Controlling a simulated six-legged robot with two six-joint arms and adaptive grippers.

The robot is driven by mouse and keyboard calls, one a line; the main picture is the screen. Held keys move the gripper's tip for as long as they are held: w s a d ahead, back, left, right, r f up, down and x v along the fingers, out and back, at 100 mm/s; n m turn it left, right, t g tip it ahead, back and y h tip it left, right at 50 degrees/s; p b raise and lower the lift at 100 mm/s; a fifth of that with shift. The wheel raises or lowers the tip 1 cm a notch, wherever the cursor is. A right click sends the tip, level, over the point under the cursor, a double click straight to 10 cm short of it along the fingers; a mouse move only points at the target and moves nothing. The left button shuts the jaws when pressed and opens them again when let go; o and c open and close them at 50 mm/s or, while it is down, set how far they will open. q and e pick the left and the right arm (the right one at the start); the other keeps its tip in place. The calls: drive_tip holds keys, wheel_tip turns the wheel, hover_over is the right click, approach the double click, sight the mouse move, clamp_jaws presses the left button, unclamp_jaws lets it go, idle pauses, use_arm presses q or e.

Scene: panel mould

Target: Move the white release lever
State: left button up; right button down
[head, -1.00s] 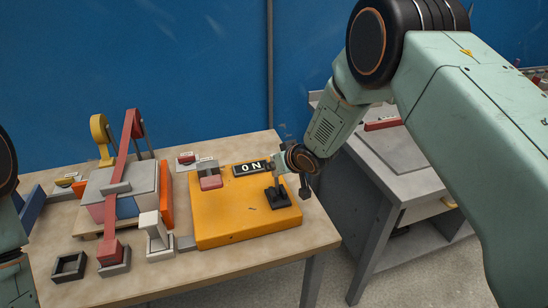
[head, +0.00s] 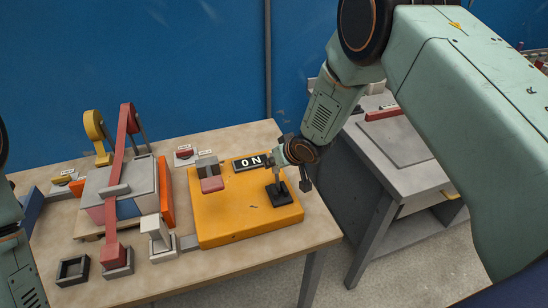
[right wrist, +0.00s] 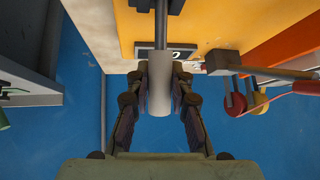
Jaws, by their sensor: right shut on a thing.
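A white upright lever-like block (head: 154,232) stands on a grey base at the front of the table, left of the yellow box (head: 225,222). A black-based lever (head: 279,195) rises from the right side of that box, beside an ON sign (head: 249,161). My right gripper (head: 282,157) is at its top. In the right wrist view, my right gripper (right wrist: 159,78) is shut around a pale grey cylindrical handle (right wrist: 159,97) on a grey shaft. My left arm shows at the left edge, but its gripper is out of view.
An empty dark square frame (head: 73,270) lies at the table's front left. A pink-red block (head: 212,184) sits on the yellow box. A grey workbench (head: 400,150) stands right.

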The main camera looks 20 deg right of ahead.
drive_tip(key=shift+s+f, duration=0.1)
drive_tip(key=shift+s, duration=0.05)
drive_tip(key=c, duration=1.6)
unclamp_jaws()
drive_tip(key=o, duration=0.4)
drive_tip(key=shift+o, duration=0.2)
drive_tip(key=v, duration=1.2)
